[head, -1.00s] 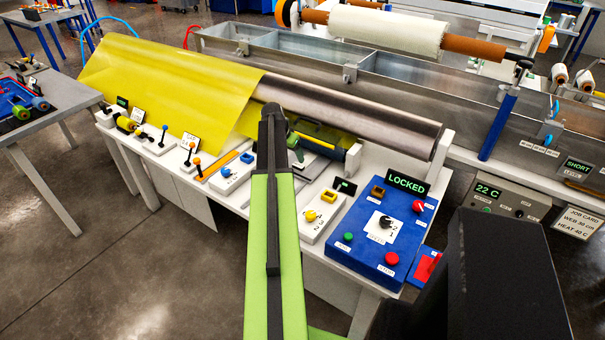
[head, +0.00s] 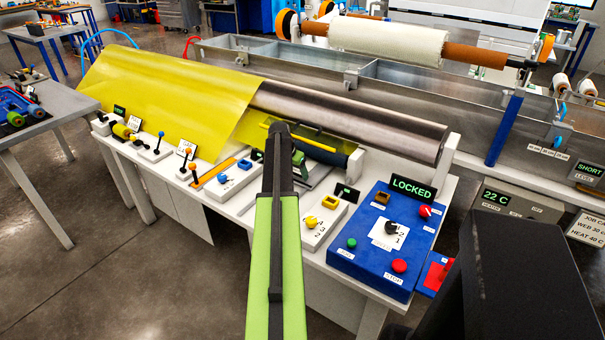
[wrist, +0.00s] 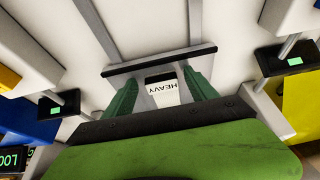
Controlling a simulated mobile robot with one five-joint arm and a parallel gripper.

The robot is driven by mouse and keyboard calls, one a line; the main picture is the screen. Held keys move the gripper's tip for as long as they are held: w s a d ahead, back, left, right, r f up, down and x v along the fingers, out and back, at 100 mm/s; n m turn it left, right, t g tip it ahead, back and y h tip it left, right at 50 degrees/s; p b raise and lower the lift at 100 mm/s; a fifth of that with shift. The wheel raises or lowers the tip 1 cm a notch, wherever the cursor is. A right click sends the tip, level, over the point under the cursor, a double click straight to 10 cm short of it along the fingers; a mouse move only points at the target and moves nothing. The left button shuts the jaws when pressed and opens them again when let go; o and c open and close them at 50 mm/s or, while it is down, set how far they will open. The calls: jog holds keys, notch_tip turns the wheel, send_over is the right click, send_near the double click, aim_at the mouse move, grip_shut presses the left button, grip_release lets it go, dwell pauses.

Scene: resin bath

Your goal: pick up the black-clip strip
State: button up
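A black clip bar (wrist: 160,61) lies crosswise just beyond my fingertips in the wrist view. A white label reading HEAVY (wrist: 163,84) shows on a pale piece directly behind it, between my fingers. My gripper (wrist: 160,78) has two green fingers apart, one each side of the label. Whether the fingertips touch the bar or the pale piece I cannot tell. In the head view my gripper (head: 297,158) is over the white bench, in front of the roller, and my arm hides most of what lies under it.
A steel roller (head: 345,118) with a yellow sheet (head: 165,95) lies behind. A blue control box (head: 382,235) with a LOCKED display (head: 412,189) stands right. A white block with a yellow knob (head: 325,220) is close to my arm. Small displays (wrist: 60,105) flank the gripper.

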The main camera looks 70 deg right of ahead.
jog(key=c, duration=1.2)
jog(key=shift+r+p, duration=0.3)
jog(key=w+a, duration=0.1)
jog(key=a, duration=0.3)
jog(key=w+a+r+p, duration=0.1)
jog(key=a, duration=0.3)
jog(key=w+a, duration=0.1)
jog(key=a, duration=0.4)
jog(key=shift+w+r, duration=0.15)
jog(key=r+p, duration=1.3)
jog(key=shift+d+r, duration=0.1)
jog(key=shift+d, duration=0.1)
